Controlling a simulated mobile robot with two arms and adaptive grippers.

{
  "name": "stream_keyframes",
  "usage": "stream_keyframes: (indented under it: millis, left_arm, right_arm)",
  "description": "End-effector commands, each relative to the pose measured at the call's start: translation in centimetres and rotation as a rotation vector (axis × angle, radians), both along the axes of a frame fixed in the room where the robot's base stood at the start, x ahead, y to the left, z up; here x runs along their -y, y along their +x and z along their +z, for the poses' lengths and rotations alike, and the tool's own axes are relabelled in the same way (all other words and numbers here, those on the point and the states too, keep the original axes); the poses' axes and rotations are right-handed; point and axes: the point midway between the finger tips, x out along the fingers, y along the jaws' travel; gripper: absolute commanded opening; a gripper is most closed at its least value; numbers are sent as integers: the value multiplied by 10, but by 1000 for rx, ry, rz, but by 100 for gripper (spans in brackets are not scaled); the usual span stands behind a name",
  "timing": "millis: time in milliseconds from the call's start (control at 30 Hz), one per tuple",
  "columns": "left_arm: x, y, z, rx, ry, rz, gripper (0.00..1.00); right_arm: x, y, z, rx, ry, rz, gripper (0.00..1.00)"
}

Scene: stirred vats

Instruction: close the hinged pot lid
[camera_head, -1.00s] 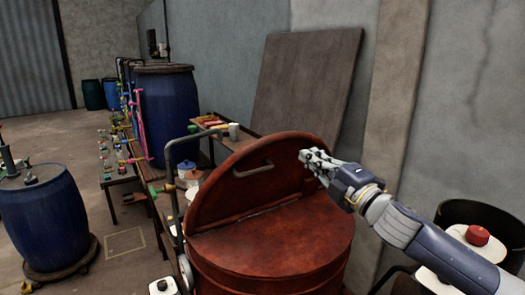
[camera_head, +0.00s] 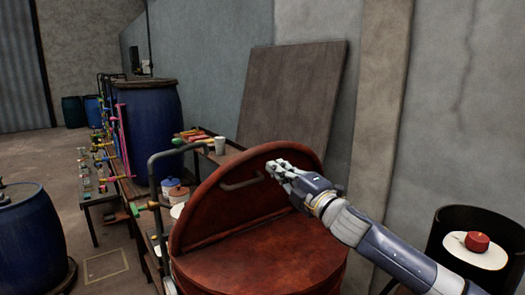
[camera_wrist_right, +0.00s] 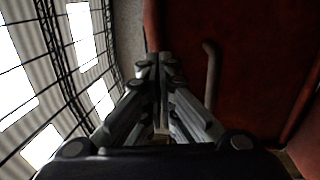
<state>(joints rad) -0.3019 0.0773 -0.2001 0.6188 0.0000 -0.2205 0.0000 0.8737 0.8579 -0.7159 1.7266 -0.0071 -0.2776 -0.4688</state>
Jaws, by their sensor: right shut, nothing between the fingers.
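The rust-red hinged lid (camera_head: 210,205) stands raised on the near side of the head view, above the round red pot (camera_head: 260,272). Its bar handle (camera_head: 242,184) is on the face toward me. My right gripper (camera_head: 272,167) is shut and empty. In the head view it overlaps the upper right of the lid, just right of the handle. In the right wrist view the closed fingers (camera_wrist_right: 155,65) point past the lid face (camera_wrist_right: 260,60), with the handle (camera_wrist_right: 210,75) to their right and apart from them. My left gripper is out of view.
A pipe frame (camera_head: 150,185) and a bench with coloured valves stand left of the pot. A blue barrel (camera_head: 20,240) is at far left. A grey board (camera_head: 290,95) leans on the wall behind. A black drum (camera_head: 440,225) with a red-knobbed white disc is at right.

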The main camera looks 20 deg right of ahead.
Motion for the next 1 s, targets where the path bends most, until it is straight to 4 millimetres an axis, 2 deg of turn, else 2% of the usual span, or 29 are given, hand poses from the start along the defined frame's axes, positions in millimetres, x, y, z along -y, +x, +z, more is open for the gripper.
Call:
stream_keyframes:
  millis: [33, 200, 400, 600, 1000]
  left_arm:
    - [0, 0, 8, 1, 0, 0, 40]
    - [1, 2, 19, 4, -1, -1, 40]
    - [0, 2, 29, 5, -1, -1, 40]
    - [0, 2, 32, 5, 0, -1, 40]
    - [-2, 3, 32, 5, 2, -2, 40]
  right_arm:
    - [-5, 9, 7, 0, 2, 1, 0]
    - [-14, 35, 12, -1, 2, 1, 0]
    - [-21, 57, 14, -1, 0, 0, 0]
    - [-25, 66, 15, 0, 0, 1, 0]
    - [-25, 67, 15, -1, -1, 0, 0]
